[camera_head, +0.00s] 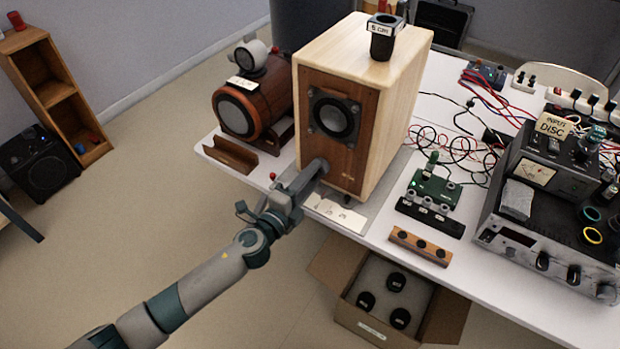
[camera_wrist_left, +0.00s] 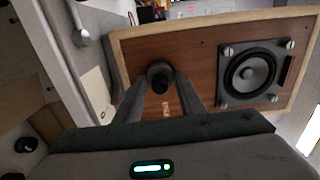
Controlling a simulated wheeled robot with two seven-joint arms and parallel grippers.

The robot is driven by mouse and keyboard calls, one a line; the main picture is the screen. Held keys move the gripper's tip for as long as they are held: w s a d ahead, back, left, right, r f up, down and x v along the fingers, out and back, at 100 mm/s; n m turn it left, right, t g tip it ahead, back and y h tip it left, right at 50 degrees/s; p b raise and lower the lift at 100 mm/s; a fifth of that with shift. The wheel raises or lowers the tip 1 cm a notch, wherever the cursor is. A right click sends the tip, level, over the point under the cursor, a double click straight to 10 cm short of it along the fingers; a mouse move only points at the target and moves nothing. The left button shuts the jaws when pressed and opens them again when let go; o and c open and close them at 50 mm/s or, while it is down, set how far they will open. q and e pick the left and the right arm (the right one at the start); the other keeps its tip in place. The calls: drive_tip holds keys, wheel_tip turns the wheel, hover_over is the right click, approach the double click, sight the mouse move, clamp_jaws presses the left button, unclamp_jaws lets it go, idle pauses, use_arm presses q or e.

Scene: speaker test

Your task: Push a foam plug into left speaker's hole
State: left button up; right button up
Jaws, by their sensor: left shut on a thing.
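A wooden box speaker (camera_head: 335,152) stands on the table, with a round driver (camera_head: 333,117) in its brown front panel. The same panel (camera_wrist_left: 205,60) and driver (camera_wrist_left: 250,73) show in the left wrist view. My left gripper (camera_head: 311,178) is at the panel's lower left, below the driver. It is shut on a dark grey round foam plug (camera_wrist_left: 160,72), held between both fingertips in front of the panel. The speaker's hole is not visible; the plug and fingers cover that part of the panel. I cannot tell whether the plug touches the panel. My right gripper is not in view.
A barrel-shaped speaker (camera_head: 240,112) stands left of the box speaker. Wired electronics and an amplifier (camera_head: 550,225) fill the right side. An open carton (camera_head: 438,318) with dark plugs is below the table edge.

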use_arm(q)
drive_tip(key=shift+w+d, duration=0.35)
drive_tip(key=shift+w, duration=0.15)
idle(0.3)
drive_tip(key=o, duration=1.2)
